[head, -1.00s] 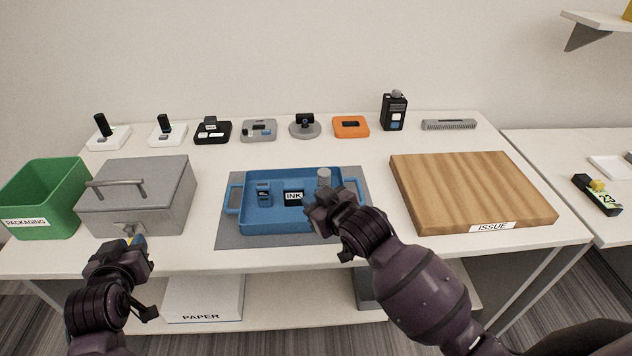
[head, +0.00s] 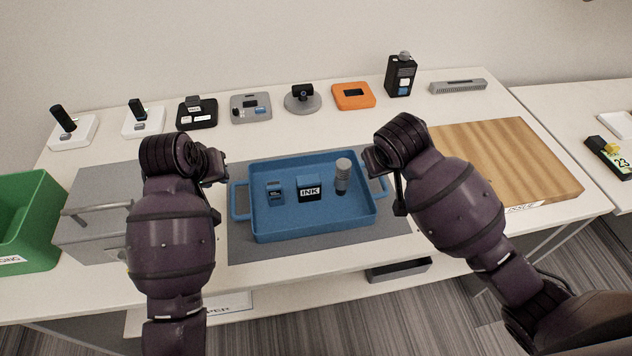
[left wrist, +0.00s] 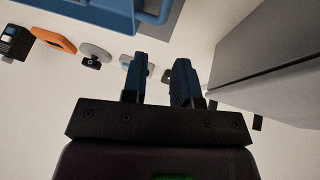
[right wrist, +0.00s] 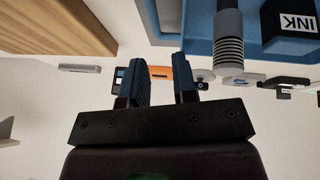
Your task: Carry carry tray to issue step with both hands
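The blue carry tray (head: 262,229) lies on a grey mat (head: 245,250) with a handle at each end. In it are a small dark blue device (head: 274,191), a black INK box (head: 309,189) and a grey cylinder (head: 342,176). The wooden issue step (head: 500,160) stands to the right. My left gripper (head: 222,168) is by the tray's left end; its fingers are apart and empty in the left wrist view (left wrist: 160,80). My right gripper (head: 372,162) is by the right end; its fingers are apart and empty in the right wrist view (right wrist: 160,85). Neither visibly touches a handle.
A grey lidded box (head: 88,235) and a green bin (head: 38,230) stand at the left. Several small devices, including an orange one (head: 353,96) and a black one (head: 400,77), line the back. Clear tabletop lies between them and the tray.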

